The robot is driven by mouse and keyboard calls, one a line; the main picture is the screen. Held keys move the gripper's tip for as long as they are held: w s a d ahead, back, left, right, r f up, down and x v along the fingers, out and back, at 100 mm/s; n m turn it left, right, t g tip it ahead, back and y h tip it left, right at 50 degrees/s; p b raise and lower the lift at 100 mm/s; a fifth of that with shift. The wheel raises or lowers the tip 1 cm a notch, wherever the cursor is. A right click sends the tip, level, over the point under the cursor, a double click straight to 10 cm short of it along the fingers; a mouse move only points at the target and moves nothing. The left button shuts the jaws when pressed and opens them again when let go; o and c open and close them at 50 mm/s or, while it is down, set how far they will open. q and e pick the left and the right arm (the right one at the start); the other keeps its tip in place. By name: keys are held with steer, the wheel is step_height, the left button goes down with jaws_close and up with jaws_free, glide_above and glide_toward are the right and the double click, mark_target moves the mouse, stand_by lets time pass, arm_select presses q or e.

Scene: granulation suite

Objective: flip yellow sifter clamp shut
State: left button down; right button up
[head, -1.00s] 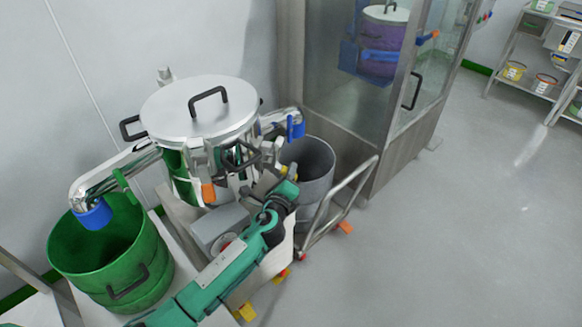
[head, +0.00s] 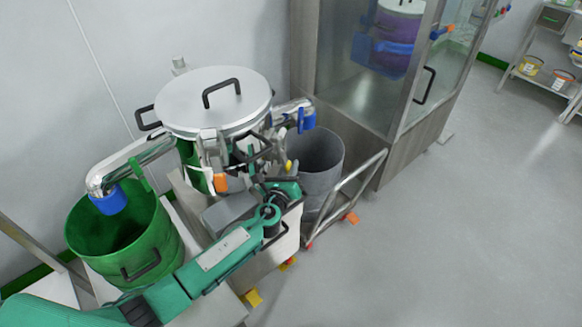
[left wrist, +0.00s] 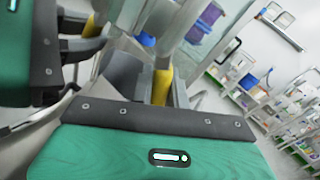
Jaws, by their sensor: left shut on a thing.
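The steel sifter (head: 213,100) with its round lid and black handle stands left of centre in the head view. The yellow sifter clamp (head: 290,165) shows as a small patch at its right front side, mostly hidden. In the left wrist view a yellow lever (left wrist: 162,87) stands upright just beyond the dark finger edge. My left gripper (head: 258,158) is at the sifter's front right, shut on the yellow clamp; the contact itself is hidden. An orange clamp (head: 220,182) is at the sifter's front left. My right gripper is not in view.
A green drum (head: 155,255) stands under the blue-ended left spout (head: 108,200). A grey bin (head: 325,160) is under the right spout, beside a cart rail (head: 350,185). A glass-fronted steel cabinet (head: 365,90) stands behind. The floor on the right is clear.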

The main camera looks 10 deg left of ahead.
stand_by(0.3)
arm_select(q)
steer(key=c, duration=1.5)
jaws_free()
steer(key=shift+o, duration=0.7)
